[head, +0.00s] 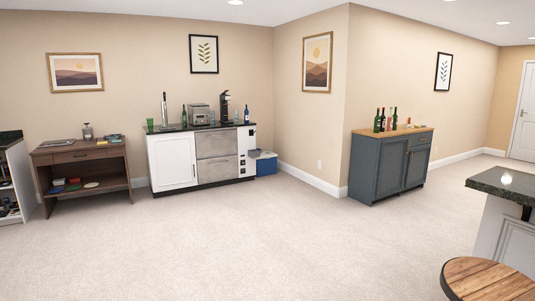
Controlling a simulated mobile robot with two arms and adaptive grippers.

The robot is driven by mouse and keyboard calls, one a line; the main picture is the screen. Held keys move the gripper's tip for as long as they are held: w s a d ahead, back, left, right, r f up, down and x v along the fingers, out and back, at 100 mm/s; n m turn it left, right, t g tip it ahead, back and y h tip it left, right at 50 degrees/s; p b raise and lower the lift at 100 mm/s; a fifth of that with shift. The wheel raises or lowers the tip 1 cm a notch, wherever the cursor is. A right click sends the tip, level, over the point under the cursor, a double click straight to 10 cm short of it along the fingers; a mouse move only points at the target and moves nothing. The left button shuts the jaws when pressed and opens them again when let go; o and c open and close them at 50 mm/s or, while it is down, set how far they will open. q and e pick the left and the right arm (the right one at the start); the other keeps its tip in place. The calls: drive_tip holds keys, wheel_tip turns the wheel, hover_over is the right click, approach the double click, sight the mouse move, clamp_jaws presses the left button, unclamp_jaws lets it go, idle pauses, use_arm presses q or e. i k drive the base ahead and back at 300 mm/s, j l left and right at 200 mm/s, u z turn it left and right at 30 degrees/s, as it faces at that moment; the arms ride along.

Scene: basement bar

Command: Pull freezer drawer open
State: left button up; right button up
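Two stacked stainless drawers show in the front of the white bar cabinet (172,162) against the back wall. The upper drawer (216,144) and the lower drawer (217,169) both look shut. They are at the far side of the room. I cannot tell from this distance which one is the freezer drawer. Neither of my grippers is in view.
Open carpet (230,235) lies before the cabinet. A wooden desk (82,160) stands left of it, a blue cooler (263,163) right. A grey-blue cabinet with bottles (389,170) is by the right wall. A round wooden stool (490,280) and dark counter (505,183) are near right.

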sight(225, 167)
drive_tip(key=i+u, duration=0.3)
drive_tip(key=i, duration=7.25)
drive_tip(key=j, duration=0.15)
